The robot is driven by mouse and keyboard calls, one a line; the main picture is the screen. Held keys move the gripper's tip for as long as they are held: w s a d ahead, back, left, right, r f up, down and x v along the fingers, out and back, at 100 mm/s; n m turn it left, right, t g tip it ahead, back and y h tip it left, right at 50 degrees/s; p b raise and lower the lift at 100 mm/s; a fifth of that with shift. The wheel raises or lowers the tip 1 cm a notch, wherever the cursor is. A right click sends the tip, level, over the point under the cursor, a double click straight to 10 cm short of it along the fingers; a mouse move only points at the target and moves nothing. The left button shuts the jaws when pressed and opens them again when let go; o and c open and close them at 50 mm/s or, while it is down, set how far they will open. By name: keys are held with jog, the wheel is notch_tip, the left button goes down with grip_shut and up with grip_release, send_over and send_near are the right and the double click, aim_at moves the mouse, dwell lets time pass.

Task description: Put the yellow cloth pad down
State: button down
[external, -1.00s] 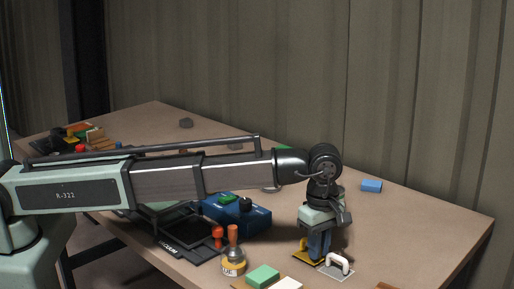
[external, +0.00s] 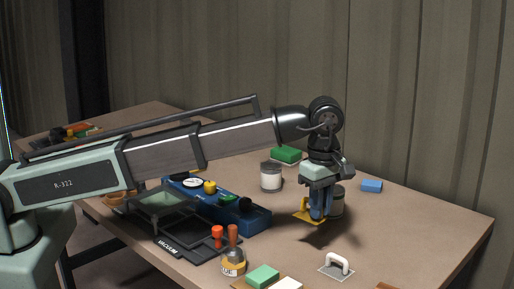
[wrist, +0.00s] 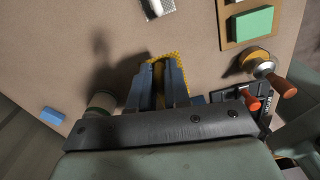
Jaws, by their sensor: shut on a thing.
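The yellow cloth pad (external: 302,216) is held in my gripper (external: 319,214), whose blue fingers are shut on it. The pad appears raised above the table, with a shadow below it. In the wrist view, the pad (wrist: 166,57) shows its zigzag yellow edge between and beyond the fingertips (wrist: 160,72). The fingers hide much of it.
A grey plate with a white handle (external: 337,265) lies in front of my gripper. A blue block (external: 371,186) lies right. Bare table surrounds the shadow.

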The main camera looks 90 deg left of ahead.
jog(key=w+a+n, duration=0.1)
jog(key=a+n, duration=0.4)
jog(key=a, duration=3.2)
jog(key=w+a+m, duration=0.2)
jog(key=w+a, duration=0.4)
jog(key=a, duration=0.1)
jog(key=shift+w+a+f+m, duration=0.1)
jog(key=shift+f+m, duration=0.65)
jog(key=shift+f, duration=1.7)
jog(key=shift+f+m, duration=0.75)
jog(key=shift+f, duration=1.65)
jog(key=shift+f, duration=0.1)
jog(key=c, duration=1.1)
grip_release()
